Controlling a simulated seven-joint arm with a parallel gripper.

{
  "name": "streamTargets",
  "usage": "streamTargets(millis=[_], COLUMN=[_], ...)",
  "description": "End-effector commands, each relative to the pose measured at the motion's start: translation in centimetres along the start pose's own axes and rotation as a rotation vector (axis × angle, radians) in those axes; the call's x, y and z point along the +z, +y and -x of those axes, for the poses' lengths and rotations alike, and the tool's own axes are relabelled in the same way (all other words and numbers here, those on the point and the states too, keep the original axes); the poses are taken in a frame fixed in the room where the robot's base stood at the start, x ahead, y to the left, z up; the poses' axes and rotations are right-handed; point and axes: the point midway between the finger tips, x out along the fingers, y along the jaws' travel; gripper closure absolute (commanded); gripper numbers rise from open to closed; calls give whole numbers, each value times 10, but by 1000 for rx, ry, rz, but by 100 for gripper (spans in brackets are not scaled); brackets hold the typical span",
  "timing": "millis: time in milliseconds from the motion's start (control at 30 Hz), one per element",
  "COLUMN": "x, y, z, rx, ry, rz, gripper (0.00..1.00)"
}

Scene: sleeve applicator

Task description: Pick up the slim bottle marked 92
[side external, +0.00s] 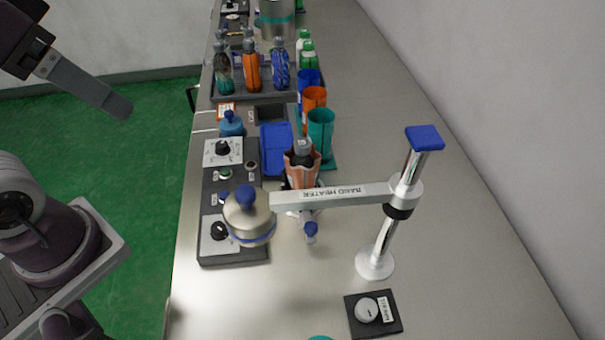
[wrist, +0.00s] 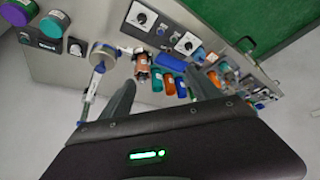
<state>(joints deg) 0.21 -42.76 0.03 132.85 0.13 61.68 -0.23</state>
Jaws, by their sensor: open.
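Three slim bottles stand upright in a dark grey tray (side external: 262,95): a dark teal one (side external: 224,72), an orange one (side external: 252,68) and a blue patterned one (side external: 281,66). I cannot read a 92 on any of them. My gripper (wrist: 162,82) is open and empty. In the side view its finger (side external: 90,85) is high at the upper left, over the green floor, well apart from the bottles.
The band heater arm (side external: 340,193) reaches over the bench from a post (side external: 385,245). Blue, orange and teal cups (side external: 321,132) stand near the tray. A control panel (side external: 225,185) and a blue box (side external: 277,150) lie in front.

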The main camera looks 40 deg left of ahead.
Motion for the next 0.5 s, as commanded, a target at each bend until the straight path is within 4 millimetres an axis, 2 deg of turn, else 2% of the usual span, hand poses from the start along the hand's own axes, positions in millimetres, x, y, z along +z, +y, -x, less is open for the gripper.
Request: streamTargets(millis=[33, 133, 267, 367, 500], x=[-13, -57, -118, -164, -215], y=[-7, -39, -62, -64, -42], z=[4, -11, -18, -24, -37], rx=[-37, -193, -308, -326, -244], ry=[22, 148, 340, 485, 642], rz=[11, 45, 31, -17, -121], gripper=[28, 28, 28, 28, 28])
